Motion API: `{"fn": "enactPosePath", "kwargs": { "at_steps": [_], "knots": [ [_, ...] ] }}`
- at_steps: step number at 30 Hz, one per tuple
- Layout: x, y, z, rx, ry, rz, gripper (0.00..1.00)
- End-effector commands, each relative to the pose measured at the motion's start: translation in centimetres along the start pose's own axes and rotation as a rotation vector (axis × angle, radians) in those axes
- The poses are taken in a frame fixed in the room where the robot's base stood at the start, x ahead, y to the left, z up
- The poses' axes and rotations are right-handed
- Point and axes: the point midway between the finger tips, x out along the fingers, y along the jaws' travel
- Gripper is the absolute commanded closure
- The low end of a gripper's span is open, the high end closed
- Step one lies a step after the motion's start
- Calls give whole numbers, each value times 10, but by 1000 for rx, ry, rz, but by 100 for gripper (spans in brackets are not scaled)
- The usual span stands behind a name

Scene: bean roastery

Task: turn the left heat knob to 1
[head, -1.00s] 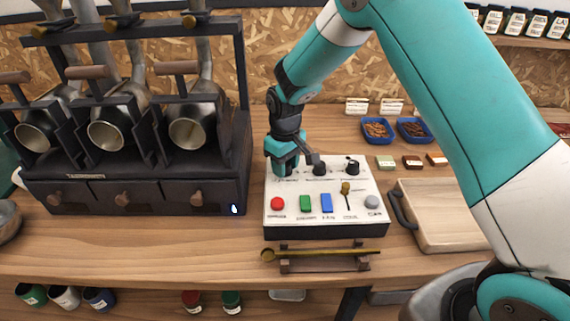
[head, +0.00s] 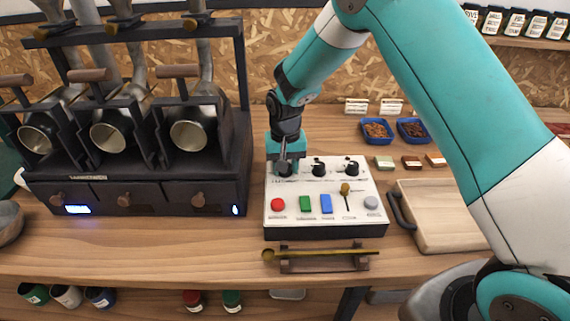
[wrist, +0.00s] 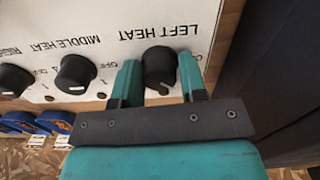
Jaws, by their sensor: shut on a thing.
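The white control box (head: 292,216) stands on the wooden counter. Its black left heat knob (wrist: 159,66) shows in the wrist view under the words LEFT HEAT, which appear upside down. My gripper (wrist: 159,75) has one finger on each side of this knob and is shut on it. In the head view my gripper (head: 286,168) points down at the box's back left corner and largely hides the knob. I cannot read the knob's setting. The middle heat knob (wrist: 76,73) and right heat knob (head: 352,167) are untouched.
A dark roaster (head: 140,197) with several drums stands left of the box, a lit display (head: 77,210) at its left. A red button (head: 278,205), other controls and a small lever (head: 346,189) sit in front of the knobs. A wooden tray (head: 440,215) lies to the right.

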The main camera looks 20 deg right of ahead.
Motion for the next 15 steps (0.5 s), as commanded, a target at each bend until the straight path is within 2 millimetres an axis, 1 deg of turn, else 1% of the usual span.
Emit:
{"fn": "enactPosePath", "kwargs": {
  "at_steps": [6,15],
  "knots": [
    [-1,0,-1,164,2,-1,85],
    [-1,0,-1,308,3,-1,85]
  ]
}}
